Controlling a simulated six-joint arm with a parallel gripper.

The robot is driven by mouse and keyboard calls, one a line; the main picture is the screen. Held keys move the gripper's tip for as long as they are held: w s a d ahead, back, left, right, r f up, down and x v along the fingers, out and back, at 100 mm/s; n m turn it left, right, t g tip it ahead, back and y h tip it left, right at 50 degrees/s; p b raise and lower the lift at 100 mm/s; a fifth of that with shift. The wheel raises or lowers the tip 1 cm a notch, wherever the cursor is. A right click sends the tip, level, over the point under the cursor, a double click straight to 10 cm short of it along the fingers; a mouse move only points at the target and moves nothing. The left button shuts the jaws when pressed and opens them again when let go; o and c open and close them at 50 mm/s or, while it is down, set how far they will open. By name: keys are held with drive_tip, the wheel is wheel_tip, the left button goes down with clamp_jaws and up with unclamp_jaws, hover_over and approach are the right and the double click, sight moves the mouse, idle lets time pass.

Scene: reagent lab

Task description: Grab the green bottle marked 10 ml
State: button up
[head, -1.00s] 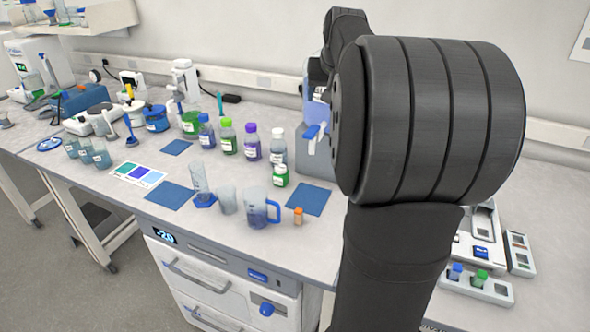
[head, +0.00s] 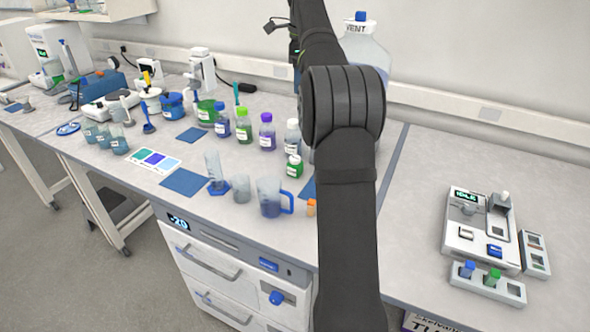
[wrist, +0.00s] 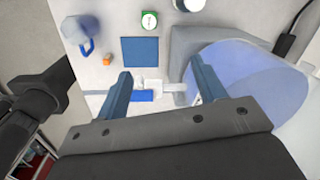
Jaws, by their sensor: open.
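A tiny green-capped vial (head: 492,277) sits in a rack at right. Labels are too small to read, so I cannot tell which is marked 10 ml. My gripper (wrist: 160,82) is open and empty, with the small bottle beyond its fingertips in the wrist view. The fingers are not clear in the head view.
A large clear container marked VENT (head: 365,48) stands close behind my arm. It also shows right of the fingers (wrist: 245,85). The bench right of my arm is largely clear.

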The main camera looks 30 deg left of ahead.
sight(295, 158)
drive_tip(key=f+m, duration=0.1)
drive_tip(key=f, duration=0.6)
drive_tip(key=a+f+m, duration=0.1)
drive_tip(key=f, duration=0.7)
drive_tip(key=a+f+m, duration=0.1)
drive_tip(key=f, duration=0.7)
drive_tip(key=shift+s+f+m+g+h, duration=0.25)
drive_tip(key=shift+s+m+g+h, duration=0.05)
drive_tip(key=shift+s+m+g, duration=0.1)
drive_tip(key=f, duration=0.5)
drive_tip(key=shift+d+f, duration=0.3)
drive_tip(key=shift+d, duration=0.05)
drive_tip(key=c, duration=1.1)
